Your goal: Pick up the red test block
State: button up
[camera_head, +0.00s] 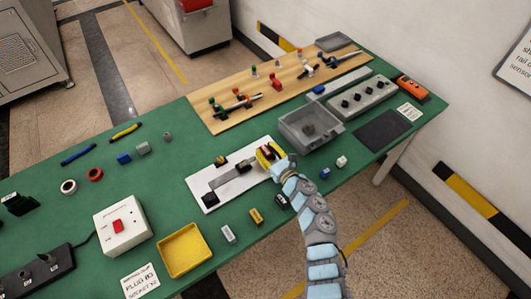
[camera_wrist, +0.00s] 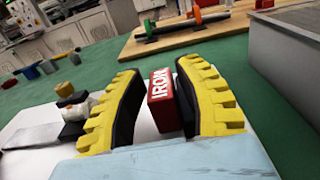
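A red block with white lettering "IRON" (camera_wrist: 162,84) stands on the white board (camera_wrist: 35,125) in the wrist view. My gripper (camera_wrist: 158,85) has yellow ribbed fingers with dark inner pads, one on each side of the block. A gap shows between the left finger and the block; the right finger is very close to it, and I cannot tell if they touch. In the head view my gripper (camera_head: 269,153) is low over the right end of the white board (camera_head: 207,199). The block is mostly hidden by the fingers there.
A grey open bin (camera_head: 311,127) stands just right of my gripper. A grey fixture with a dark part (camera_head: 229,176) lies on the board to the left. A wooden board with colored pegs (camera_head: 262,91) is behind. Small blocks and a yellow tray (camera_head: 184,250) are in front.

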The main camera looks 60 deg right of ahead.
grip_shut()
